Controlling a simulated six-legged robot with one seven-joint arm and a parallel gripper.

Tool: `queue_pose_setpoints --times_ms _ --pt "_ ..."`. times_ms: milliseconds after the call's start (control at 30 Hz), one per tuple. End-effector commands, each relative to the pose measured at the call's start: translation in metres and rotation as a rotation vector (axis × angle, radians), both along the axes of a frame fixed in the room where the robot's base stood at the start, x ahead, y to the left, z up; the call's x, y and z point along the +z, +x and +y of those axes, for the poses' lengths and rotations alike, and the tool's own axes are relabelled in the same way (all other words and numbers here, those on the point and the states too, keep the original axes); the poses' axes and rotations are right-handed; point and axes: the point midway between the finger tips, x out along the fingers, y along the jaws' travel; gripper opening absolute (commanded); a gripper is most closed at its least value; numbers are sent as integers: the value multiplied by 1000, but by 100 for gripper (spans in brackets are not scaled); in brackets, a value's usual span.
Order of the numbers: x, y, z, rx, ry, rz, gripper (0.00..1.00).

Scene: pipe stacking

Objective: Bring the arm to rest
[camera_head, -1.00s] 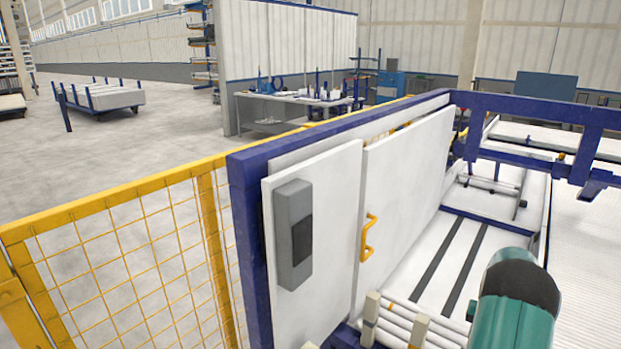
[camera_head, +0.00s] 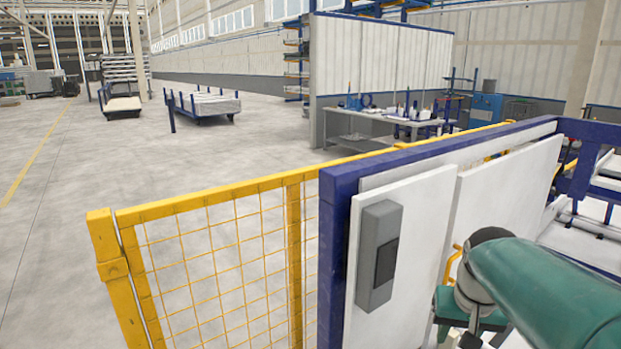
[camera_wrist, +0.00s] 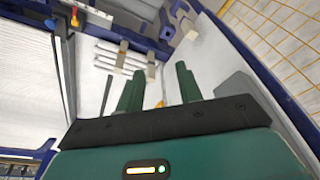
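My green arm reaches in from the right edge of the head view, in front of the white panels. My gripper (camera_wrist: 157,85) shows in the wrist view with its two green fingers apart and nothing between them. In the head view the arm's far end is low and partly cut off, so the fingers cannot be made out there. White pipes (camera_wrist: 121,61) lie side by side between grey posts beyond the fingers in the wrist view, apart from them.
A yellow mesh fence (camera_head: 215,255) meets a blue-framed white panel (camera_head: 405,230) bearing a grey control box (camera_head: 379,255). A yellow handle (camera_head: 452,262) is close to my arm. A workbench (camera_head: 375,125) and a pipe cart (camera_head: 203,105) stand beyond. The floor at left is clear.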

Motion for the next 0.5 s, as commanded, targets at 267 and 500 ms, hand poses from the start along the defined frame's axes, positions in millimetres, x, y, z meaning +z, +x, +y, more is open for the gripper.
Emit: queue_pose_setpoints --times_ms 267,500 --pt "16 -65 79 166 -34 -145 35" --pt "8 -109 115 269 -45 -239 35"
